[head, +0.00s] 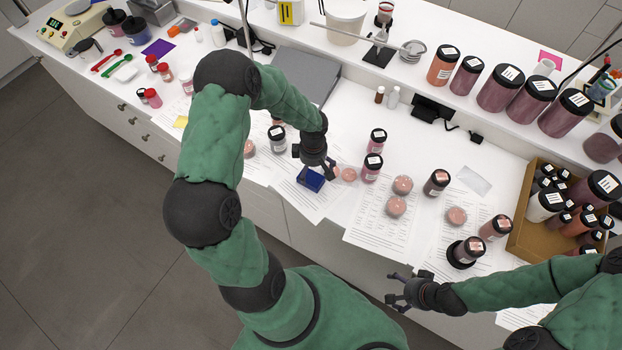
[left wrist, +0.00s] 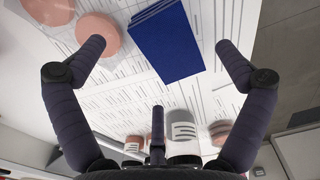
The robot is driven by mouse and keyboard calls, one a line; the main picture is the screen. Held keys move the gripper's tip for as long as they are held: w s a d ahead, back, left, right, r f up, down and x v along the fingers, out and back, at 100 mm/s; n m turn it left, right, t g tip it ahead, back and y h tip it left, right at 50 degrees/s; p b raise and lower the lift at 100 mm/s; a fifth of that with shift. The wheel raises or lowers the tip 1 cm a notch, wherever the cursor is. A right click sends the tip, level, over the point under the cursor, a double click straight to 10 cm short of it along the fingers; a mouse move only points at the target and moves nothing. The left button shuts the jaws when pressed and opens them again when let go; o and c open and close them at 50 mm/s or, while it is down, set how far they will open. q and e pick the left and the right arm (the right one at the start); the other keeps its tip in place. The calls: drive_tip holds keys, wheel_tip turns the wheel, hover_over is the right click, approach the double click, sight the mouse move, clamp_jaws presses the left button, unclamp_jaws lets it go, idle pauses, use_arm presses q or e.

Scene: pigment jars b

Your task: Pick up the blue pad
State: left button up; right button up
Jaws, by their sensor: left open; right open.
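The blue pad (head: 311,179) lies on a printed sheet near the front edge of the counter. In the left wrist view the pad (left wrist: 167,42) shows as a blue block between the spread fingers, at the top of the picture. My left gripper (head: 318,170) is open and close over the pad, with nothing between its fingers that I can see it hold. In the left wrist view its fingers (left wrist: 157,60) stand wide apart on either side of the pad. My right gripper (head: 392,288) is open and empty, in front of the counter, away from the pad.
Pink discs lie beside the pad, one at its right (head: 349,174). Jars with black lids (head: 371,168) stand to the right. A cardboard box (head: 525,236) of jars is farther right. A purple square (head: 158,47) lies at the far left. Printed sheets cover the counter's front.

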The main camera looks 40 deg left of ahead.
sight(313, 175)
use_arm(q)
wheel_tip(313, 175, down, 4)
drive_tip(key=shift+f, duration=0.15)
drive_tip(key=c, duration=1)
drive_tip(key=shift+o, duration=0.2)
